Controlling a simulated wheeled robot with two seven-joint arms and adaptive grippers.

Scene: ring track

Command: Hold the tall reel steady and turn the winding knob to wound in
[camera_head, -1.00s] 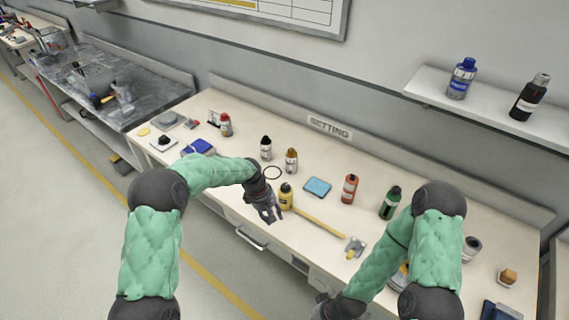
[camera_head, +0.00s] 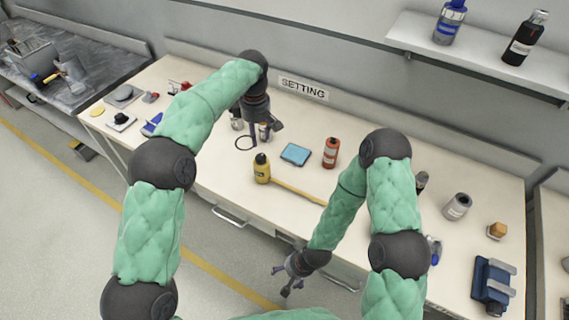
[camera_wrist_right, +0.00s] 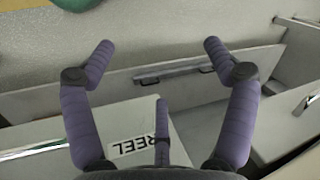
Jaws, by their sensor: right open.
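I cannot make out the tall reel or its winding knob. A blue and white piece (camera_head: 434,250) shows beside my right arm, mostly hidden; I cannot tell what it is. A label reading REEL (camera_wrist_right: 131,147) lies on a pale surface in the right wrist view. My left gripper (camera_head: 262,122) hangs over the back of the bench, by small bottles; its fingers are too small and overlapped to read. My right gripper (camera_head: 288,283) is in front of the bench's front edge. In the right wrist view its fingers (camera_wrist_right: 160,62) are spread and empty.
A drawer handle (camera_head: 230,216) sticks out in front.

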